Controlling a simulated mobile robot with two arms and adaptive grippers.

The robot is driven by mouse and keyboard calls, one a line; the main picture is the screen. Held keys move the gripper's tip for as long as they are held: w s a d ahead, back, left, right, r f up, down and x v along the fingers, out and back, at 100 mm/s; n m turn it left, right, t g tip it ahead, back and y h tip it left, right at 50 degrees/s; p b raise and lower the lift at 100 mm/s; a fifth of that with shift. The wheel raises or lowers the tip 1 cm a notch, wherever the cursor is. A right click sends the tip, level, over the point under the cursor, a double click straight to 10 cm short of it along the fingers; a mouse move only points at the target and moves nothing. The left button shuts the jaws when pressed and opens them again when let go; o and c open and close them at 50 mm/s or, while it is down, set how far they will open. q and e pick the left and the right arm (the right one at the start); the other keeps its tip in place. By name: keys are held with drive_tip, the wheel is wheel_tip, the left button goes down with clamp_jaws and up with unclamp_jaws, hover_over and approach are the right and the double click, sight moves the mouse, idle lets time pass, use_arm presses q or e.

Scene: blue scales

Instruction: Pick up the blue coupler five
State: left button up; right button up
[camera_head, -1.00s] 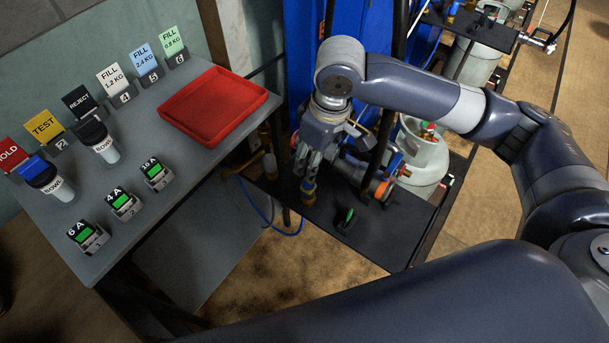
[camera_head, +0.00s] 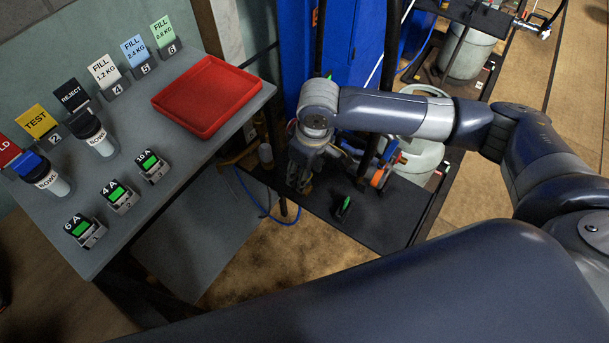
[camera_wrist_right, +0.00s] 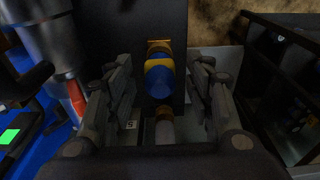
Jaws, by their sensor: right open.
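A blue coupler (camera_wrist_right: 160,80) with yellow-brass ends shows in the right wrist view. It lies between the two fingers of my right gripper (camera_wrist_right: 161,62), with gaps to either side; I cannot tell how far below the fingertips it is. No number can be read on it. In the head view my right gripper (camera_head: 300,180) points down over the left part of the black shelf (camera_head: 395,215), and it hides the coupler there. My right gripper is open and empty. My left gripper is not in view.
A black piece with a green top (camera_head: 343,207) stands right of the gripper on the shelf. Left, a grey bench holds a red tray (camera_head: 212,97) and several meters (camera_head: 118,196).

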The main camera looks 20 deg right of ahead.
clamp_jaws()
drive_tip(key=shift+r, duration=0.1)
drive_tip(key=shift+w+r, duration=0.1)
drive_tip(key=shift+r, duration=0.4)
wheel_tip(320, 180, up, 2)
drive_tip(key=shift+r, duration=0.15)
drive_tip(key=s+a+r+b, duration=0.1)
drive_tip(key=s+a, duration=0.8)
drive_tip(key=s, duration=0.4)
drive_tip(key=shift+a+r, duration=0.3)
drive_tip(key=shift+a, duration=0.05)
wheel_tip(320, 180, up, 5)
drive_tip(key=p, duration=0.6)
drive_tip(key=shift+p, duration=0.3)
